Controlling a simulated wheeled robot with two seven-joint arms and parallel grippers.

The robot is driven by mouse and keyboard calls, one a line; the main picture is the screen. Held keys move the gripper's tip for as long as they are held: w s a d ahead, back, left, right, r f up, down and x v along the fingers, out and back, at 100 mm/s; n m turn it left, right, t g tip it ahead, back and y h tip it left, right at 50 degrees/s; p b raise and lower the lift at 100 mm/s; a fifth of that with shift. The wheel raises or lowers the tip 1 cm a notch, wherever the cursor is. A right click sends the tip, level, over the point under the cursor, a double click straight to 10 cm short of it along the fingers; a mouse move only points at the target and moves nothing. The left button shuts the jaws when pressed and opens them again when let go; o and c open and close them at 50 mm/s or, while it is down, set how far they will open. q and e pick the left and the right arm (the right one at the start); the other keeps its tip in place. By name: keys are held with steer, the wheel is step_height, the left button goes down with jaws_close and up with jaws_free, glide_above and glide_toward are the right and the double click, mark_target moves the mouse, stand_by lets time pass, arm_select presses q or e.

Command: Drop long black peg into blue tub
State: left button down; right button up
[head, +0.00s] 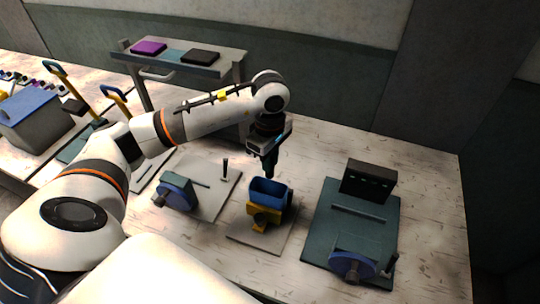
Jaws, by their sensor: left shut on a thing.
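My left gripper (268,153) points straight down above the blue tub (283,196). It is shut on a dark, narrow thing, which looks like the long black peg (269,171). The fingers and the peg are both dark, so their border is hard to make out. The lower end of the peg is just over the tub's opening, near its back rim. The blue tub sits in a yellow holder (262,224) on a pale base plate (247,236). The inside bottom of the tub is hidden. My right gripper is not in view.
A pale plate (216,202) with a blue wheel (178,193) and an upright black handle (225,168) is left of the tub. A green plate (322,215) with a black box (368,182) is right. A shelf cart (226,69) stands behind.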

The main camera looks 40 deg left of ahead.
arm_select(q)
steer(key=c, duration=1.2)
jaws_free()
step_height(320, 180, up, 12)
steer(key=shift+b, duration=0.85)
